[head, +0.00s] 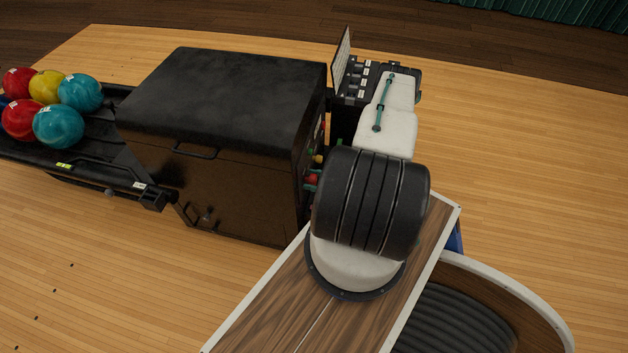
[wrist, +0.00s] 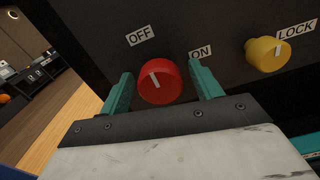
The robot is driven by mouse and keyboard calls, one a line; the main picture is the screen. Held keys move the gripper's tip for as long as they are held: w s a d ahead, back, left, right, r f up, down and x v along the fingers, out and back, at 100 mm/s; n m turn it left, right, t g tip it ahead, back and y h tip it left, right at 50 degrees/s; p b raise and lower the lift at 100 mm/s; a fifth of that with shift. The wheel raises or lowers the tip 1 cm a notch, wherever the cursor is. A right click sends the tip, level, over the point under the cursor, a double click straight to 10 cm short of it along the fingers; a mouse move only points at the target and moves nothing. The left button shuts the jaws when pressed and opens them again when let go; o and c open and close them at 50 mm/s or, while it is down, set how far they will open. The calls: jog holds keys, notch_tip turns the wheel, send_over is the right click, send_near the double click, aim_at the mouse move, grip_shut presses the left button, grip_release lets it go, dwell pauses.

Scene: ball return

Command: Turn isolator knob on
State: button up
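The red isolator knob (wrist: 160,82) is on a dark panel in the wrist view. Its white pointer line tilts up and left toward the OFF label (wrist: 140,36); the ON label (wrist: 201,52) is to its upper right. My gripper (wrist: 162,71) is open, with one teal finger on each side of the knob. Narrow gaps seem to show beside the knob; I cannot tell whether either finger touches it. In the head view the red knob (head: 311,178) shows small on the cabinet's right side, with my gripper mostly hidden behind my arm.
A yellow knob (wrist: 268,53) by a LOCK label sits right of the red one. The black cabinet (head: 225,95) joins a rack (head: 95,150) with several balls (head: 58,126). An open black box (head: 352,85) with small labelled parts stands behind my arm. Wooden floor lies around.

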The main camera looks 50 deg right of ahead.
jog(key=c, duration=0.9)
jog(key=shift+o, duration=0.2)
jog(key=shift+m, duration=0.3)
jog(key=m, duration=0.8)
jog(key=shift+d, duration=0.1)
jog(key=m, duration=0.9)
jog(key=shift+f, duration=0.1)
jog(key=shift+m, duration=0.3)
